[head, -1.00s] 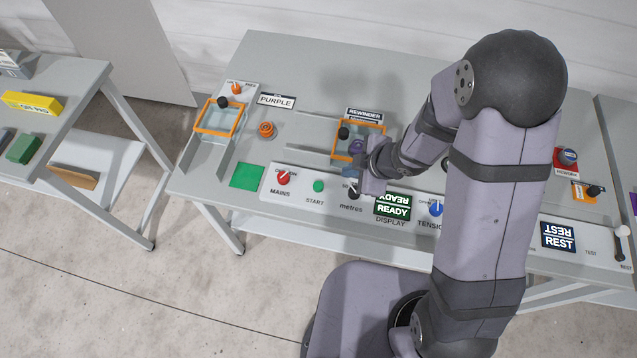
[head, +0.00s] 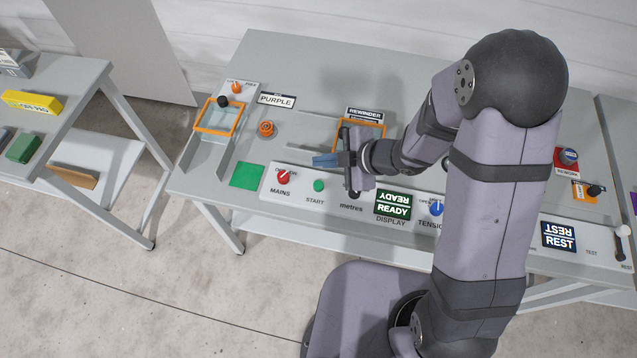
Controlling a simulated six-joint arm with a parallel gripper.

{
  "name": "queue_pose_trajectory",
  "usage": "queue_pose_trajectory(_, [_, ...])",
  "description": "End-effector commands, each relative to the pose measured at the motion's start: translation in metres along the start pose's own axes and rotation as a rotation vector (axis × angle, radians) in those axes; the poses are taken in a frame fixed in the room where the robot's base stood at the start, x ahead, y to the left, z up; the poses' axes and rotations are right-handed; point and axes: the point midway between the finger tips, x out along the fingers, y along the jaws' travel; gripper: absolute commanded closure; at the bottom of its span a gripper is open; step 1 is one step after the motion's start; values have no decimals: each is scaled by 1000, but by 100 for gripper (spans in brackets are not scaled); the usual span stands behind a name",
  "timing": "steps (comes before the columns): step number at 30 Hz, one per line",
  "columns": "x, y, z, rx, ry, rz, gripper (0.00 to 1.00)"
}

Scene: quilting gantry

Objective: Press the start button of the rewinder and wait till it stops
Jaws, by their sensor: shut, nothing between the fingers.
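The green START button (head: 319,186) sits on the pale control panel, between the red MAINS knob (head: 283,178) and the metres knob (head: 354,194). The rewinder (head: 372,127) is behind the panel, with an orange frame and a REWINDER label (head: 364,114); my gripper and wrist hide part of it. The display (head: 393,205) reads READY. My gripper (head: 316,160) is shut and empty, its blue fingers pointing left. It is above and behind the START button, apart from it in the picture.
A blue TENSION knob (head: 436,208) and a REST sign (head: 559,237) are further right. A PURPLE label (head: 276,100), an orange button (head: 266,128) and a second orange-framed guard (head: 217,117) are at left. A green square (head: 247,175) lies left of the panel.

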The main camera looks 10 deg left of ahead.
Motion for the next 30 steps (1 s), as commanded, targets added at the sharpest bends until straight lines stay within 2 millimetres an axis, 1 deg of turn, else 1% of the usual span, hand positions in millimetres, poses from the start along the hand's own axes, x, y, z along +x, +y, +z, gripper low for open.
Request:
queue_pose_trajectory(8, [15, -11, 11, 1, -1, 0, 100])
queue_pose_trajectory(21, [50, -37, 37, 1, -1, -1, 100])
queue_pose_trajectory(25, [57, -41, 41, 0, -1, 0, 100])
queue_pose_trajectory(30, [60, -44, 44, 0, -1, 0, 100])
